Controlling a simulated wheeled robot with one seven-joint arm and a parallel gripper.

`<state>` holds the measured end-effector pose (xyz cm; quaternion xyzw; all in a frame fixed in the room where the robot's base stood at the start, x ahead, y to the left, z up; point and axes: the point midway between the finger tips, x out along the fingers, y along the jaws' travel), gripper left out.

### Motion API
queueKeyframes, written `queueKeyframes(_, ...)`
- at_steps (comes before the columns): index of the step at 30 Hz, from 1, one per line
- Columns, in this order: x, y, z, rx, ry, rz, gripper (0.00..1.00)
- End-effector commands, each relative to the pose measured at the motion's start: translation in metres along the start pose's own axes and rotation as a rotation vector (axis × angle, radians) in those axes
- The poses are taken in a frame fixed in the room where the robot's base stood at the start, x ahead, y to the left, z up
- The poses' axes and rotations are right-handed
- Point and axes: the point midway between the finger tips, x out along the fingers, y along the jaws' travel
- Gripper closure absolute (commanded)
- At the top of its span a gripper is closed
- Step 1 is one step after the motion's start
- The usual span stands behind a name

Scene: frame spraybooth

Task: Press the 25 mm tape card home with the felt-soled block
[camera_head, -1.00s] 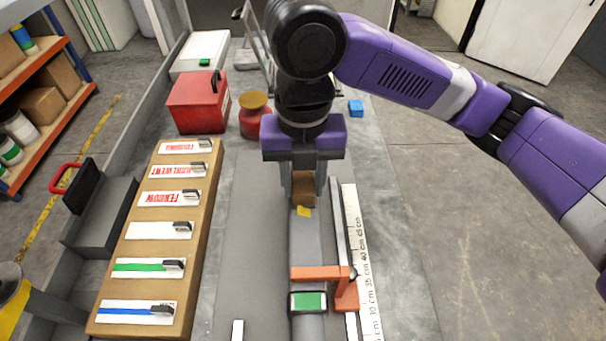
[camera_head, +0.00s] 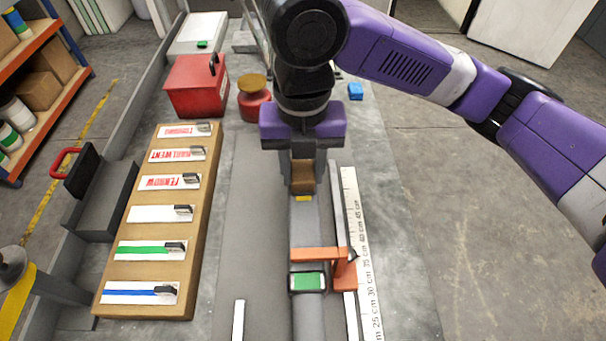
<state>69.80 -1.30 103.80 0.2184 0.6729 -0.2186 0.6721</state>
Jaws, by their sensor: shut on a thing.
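My gripper (camera_head: 302,178) points down over the grey tube (camera_head: 307,232) and is shut on a tan block (camera_head: 302,176). The block's sole is at the tube's top; I cannot tell whether it touches. A small yellow piece (camera_head: 304,199) lies on the tube just in front of the block. Nearer me, a green card (camera_head: 308,281) with a dark surround sits on the tube, apart from the block. I cannot read which card is the 25 mm one. The felt sole is hidden.
An orange stop (camera_head: 325,254) crosses the tube beside a white ruler (camera_head: 362,250). A wooden board (camera_head: 200,230) with several labelled cards stands left.

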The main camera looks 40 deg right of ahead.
Motion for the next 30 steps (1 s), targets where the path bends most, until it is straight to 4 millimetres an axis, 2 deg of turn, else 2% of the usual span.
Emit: queueKeyframes(30, 0.002, 0.000, 0.047, 0.000, -0.001, 0.000, 0.97)
